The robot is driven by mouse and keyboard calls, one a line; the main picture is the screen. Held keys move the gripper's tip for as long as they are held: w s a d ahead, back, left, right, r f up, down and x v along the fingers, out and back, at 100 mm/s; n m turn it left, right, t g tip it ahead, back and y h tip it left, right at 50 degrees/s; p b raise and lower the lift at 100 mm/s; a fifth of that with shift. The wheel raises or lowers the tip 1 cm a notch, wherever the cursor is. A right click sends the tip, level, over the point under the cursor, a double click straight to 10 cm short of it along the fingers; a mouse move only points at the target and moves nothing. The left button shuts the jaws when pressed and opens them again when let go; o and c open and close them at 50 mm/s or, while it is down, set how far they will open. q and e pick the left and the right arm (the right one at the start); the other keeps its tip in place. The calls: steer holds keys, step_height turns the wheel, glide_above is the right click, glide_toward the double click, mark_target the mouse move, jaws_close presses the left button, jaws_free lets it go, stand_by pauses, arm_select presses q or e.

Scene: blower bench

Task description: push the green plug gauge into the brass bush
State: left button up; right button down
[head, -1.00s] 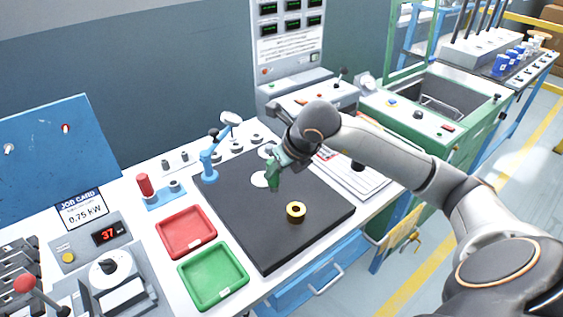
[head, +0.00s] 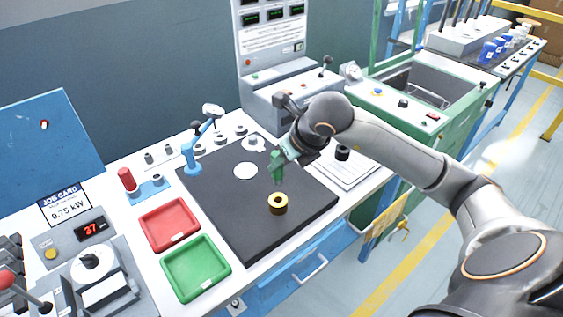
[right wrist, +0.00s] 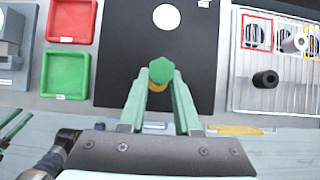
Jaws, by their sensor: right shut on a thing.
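The brass bush (head: 278,204) stands on the black mat (head: 232,217), its dark bore facing up. The green plug gauge (head: 277,170) hangs upright from my right gripper (head: 282,158), and in the head view its lower end shows just above the bush with a small gap. In the right wrist view the gauge's hexagonal green top (right wrist: 161,70) sits between the two green fingertips (right wrist: 161,78). It covers most of the bush, whose brass edge (right wrist: 157,87) shows below it. The gauge's lower end is hidden there. My left gripper is out of view.
A red tray (head: 170,224) and a green tray (head: 196,268) lie left of the mat. A blue jointed stand (head: 193,155) is at the mat's far left corner. A white disc (head: 245,171) lies flat on the mat. The mat around the bush is clear.

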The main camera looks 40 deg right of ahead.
mark_target(280, 182)
step_height(280, 182, down, 3)
steer(key=b, duration=0.3)
steer(key=shift+f, duration=0.2)
steer(key=shift+f+b, duration=0.65)
steer(key=shift+f, duration=0.15)
steer(key=shift+f+b, duration=0.2)
steer(key=shift+b, duration=0.15)
steer(key=shift+f, duration=0.2)
steer(key=shift+f+b, duration=0.2)
steer(key=shift+b, duration=0.2)
